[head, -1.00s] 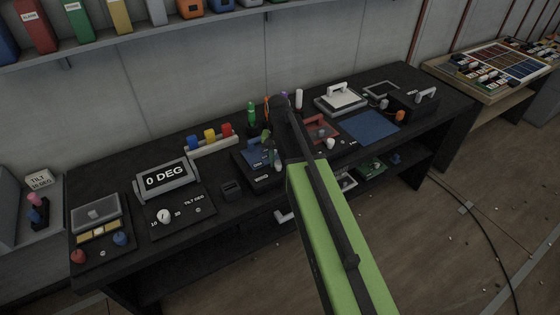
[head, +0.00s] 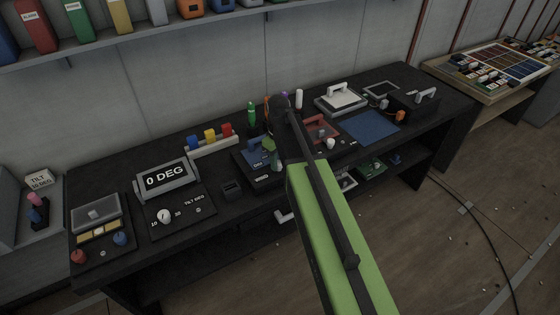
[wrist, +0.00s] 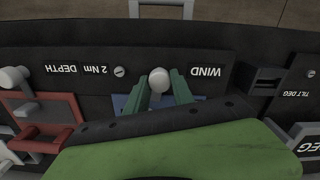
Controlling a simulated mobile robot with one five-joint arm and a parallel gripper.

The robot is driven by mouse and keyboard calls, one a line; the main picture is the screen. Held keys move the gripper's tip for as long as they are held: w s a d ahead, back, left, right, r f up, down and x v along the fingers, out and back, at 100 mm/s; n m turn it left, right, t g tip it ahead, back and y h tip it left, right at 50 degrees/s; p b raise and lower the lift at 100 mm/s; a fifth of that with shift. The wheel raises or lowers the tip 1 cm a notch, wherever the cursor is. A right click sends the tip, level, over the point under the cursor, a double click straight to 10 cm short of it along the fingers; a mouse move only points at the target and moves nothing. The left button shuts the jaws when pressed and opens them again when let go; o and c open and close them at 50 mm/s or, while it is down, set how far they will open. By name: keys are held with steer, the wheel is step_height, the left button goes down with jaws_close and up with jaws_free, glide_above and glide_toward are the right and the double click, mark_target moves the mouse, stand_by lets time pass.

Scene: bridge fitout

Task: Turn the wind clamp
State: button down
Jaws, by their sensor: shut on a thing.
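The wind clamp, a pale rounded knob (wrist: 159,80), stands beside the WIND label on a black panel in the wrist view. My gripper (wrist: 160,90) has its two green fingers on either side of the knob, shut on it. A blue plate (wrist: 124,103) shows partly behind the fingers. In the head view my gripper (head: 272,150) is over the blue station (head: 254,157) at the middle of the bench. My dark arm link hides part of that station, and the knob's turn angle cannot be told.
To the left stand a tilt panel (head: 188,212) and a display (head: 165,178) reading 0 DEG. A red fixture (head: 322,128) and a blue mat (head: 369,127) lie to the right. A small black holder (head: 231,189) stands close by, left of my gripper.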

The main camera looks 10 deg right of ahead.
mark_target(279, 162)
steer(key=n, duration=0.4)
steer(key=shift+d, duration=0.1)
steer(key=shift+n, duration=0.3)
stand_by(0.4)
steer(key=c, duration=1.1)
jaws_free()
steer(key=shift+w, duration=0.1)
steer(key=shift+r+p, duration=0.45)
steer(key=shift+p, duration=0.05)
step_height(279, 162, up, 16)
steer(key=p, duration=1.6)
steer(key=shift+r, duration=0.25)
